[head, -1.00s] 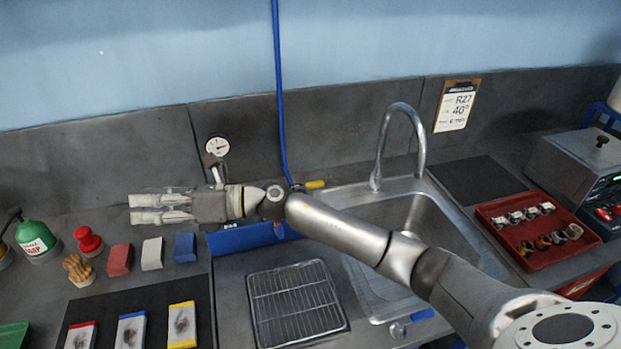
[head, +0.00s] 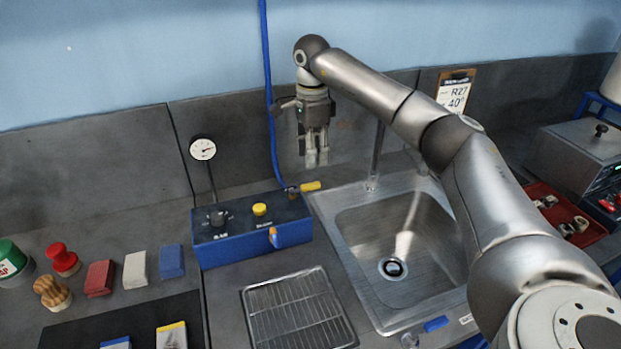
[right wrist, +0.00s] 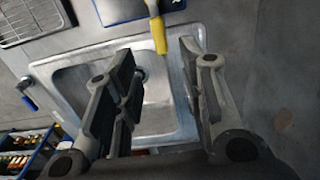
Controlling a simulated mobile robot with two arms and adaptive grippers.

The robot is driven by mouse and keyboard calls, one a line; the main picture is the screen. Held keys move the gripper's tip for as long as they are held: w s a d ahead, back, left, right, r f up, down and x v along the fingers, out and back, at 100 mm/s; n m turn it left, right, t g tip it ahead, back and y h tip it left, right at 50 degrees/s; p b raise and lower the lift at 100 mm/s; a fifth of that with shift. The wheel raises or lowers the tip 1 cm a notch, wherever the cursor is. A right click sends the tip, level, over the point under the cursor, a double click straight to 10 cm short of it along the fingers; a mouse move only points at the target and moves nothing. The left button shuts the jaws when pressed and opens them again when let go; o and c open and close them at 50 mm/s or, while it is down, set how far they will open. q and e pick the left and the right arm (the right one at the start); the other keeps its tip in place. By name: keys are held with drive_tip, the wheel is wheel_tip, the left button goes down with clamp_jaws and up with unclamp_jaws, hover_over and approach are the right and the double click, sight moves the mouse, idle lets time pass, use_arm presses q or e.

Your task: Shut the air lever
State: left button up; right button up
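The air lever is a yellow-handled lever (head: 310,186) on a small valve at the foot of the blue hose, behind the right end of the blue box. The handle points right, toward the sink. My right gripper (head: 316,162) hangs fingers down above the lever, apart from it. In the right wrist view the fingers (right wrist: 157,62) are spread and empty, and the yellow lever (right wrist: 158,34) shows beyond them, between their tips in the picture. My left gripper is not in view.
The blue box (head: 255,240) carries a dial gauge (head: 203,149) on a stem, a dark knob and a yellow button. The sink (head: 375,318) with its tap is at right. A wire rack (head: 298,310) lies in front. The blue hose (head: 268,90) runs up the wall.

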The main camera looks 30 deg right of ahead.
sight(312, 184)
wheel_tip(312, 184, down, 9)
drive_tip(key=shift+r+p, duration=0.1)
drive_tip(key=shift+p, duration=0.95)
clamp_jaws()
